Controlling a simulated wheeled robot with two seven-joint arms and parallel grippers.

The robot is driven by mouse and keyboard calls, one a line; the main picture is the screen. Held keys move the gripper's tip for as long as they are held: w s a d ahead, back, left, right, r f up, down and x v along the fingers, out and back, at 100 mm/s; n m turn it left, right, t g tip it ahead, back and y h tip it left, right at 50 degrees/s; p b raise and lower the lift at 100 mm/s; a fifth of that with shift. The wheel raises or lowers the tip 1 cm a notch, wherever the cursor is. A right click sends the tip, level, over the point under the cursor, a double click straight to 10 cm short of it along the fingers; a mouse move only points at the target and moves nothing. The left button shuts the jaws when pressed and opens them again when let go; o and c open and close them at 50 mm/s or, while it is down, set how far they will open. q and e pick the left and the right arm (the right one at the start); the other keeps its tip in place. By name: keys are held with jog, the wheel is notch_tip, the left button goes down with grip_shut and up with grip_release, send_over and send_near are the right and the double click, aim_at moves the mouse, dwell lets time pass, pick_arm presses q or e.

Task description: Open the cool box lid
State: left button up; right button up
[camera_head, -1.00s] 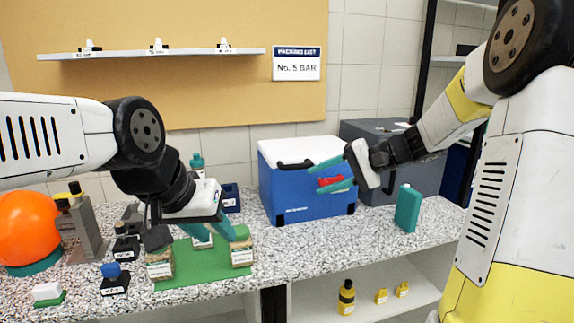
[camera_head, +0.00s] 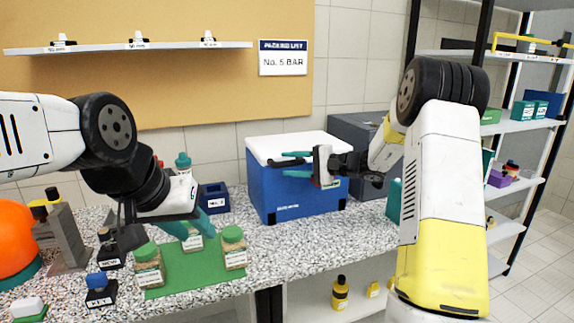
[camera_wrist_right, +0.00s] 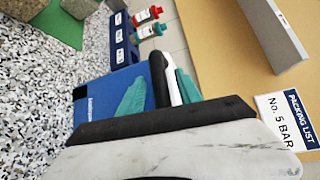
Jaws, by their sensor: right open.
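The cool box (camera_head: 300,193) is blue and stands at the back of the counter. Its white lid (camera_head: 318,143) is closed. My right gripper (camera_head: 288,164) is in front of the box's upper front, its fingers spread. In the right wrist view the black handle (camera_wrist_right: 159,75) shows between the two teal fingertips (camera_wrist_right: 160,90), with a strip of the white lid beside it. I cannot tell whether the fingers touch it. My left gripper (camera_head: 192,228) is over the green mat, fingers apart, above a jar that it partly hides.
Jars (camera_head: 149,262) stand on the green mat (camera_head: 190,274). A dark blue rack (camera_head: 214,197) is left of the box. A grey case (camera_head: 352,135) is behind it on the right. A teal bottle (camera_head: 393,201) is partly hidden by my right arm. An orange ball (camera_head: 14,240) is far left.

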jog(key=shift+w+a, duration=0.1)
jog(key=shift+a, duration=0.15)
jog(key=shift+c, duration=0.2)
grip_shut()
dwell(1.1)
